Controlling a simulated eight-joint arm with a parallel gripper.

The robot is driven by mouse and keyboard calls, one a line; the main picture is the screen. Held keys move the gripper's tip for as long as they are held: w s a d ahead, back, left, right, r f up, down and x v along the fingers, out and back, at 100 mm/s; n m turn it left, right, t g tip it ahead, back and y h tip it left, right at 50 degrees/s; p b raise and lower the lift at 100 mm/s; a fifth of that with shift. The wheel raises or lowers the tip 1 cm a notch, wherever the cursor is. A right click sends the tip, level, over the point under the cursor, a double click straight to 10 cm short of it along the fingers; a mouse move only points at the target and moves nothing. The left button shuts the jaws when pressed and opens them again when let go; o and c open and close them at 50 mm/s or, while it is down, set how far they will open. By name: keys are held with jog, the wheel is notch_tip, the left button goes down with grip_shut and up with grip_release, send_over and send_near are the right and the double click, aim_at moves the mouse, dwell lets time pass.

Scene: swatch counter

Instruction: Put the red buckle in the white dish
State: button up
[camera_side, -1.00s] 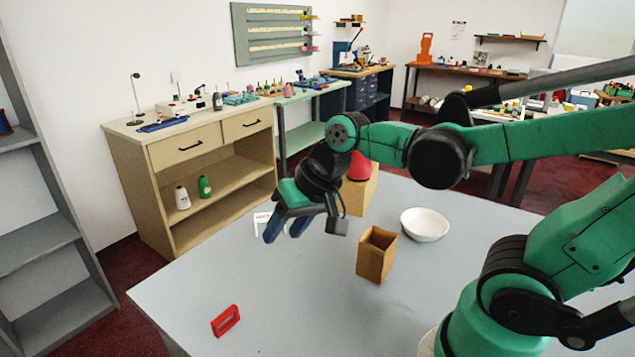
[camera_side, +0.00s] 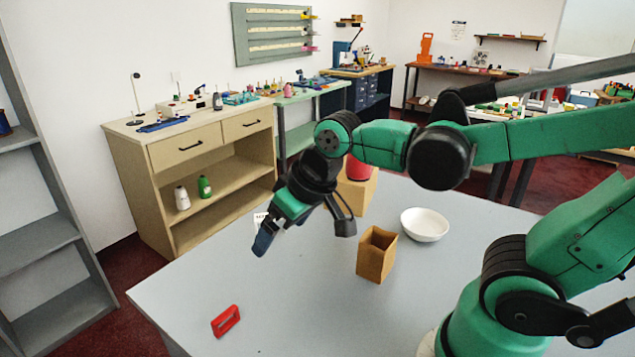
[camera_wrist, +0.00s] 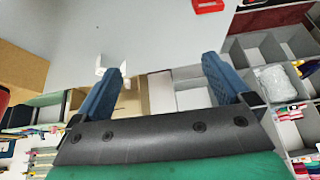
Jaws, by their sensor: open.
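The red buckle (camera_side: 226,320) is a small rectangular frame on the grey table at its front left in the side view. It also shows at the top edge of the wrist view (camera_wrist: 208,5), partly cut off. The white dish (camera_side: 424,224) is a round bowl on the table's right part, and looks empty. My gripper (camera_side: 262,243) is above the table's far left part, behind the buckle and well apart from it. In the wrist view its two blue fingers (camera_wrist: 162,75) are spread with nothing between them.
An open-topped brown box (camera_side: 376,254) stands mid-table, between the buckle and the dish. A tan block with a red thing on it (camera_side: 358,188) stands at the back, partly behind my arm. The front middle is clear.

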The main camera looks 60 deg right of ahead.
jog(key=w+a+f+g, duration=0.3)
jog(key=w+a, duration=0.1)
jog(key=a, duration=0.1)
jog(key=g, duration=0.3)
send_over(224, 314)
notch_tip(224, 314, down, 5)
jog(key=shift+r, duration=0.15)
jog(key=shift+f, duration=2.8)
jog(key=c, duration=1.4)
jog(key=shift+r, duration=0.15)
jog(key=shift+c, duration=0.2)
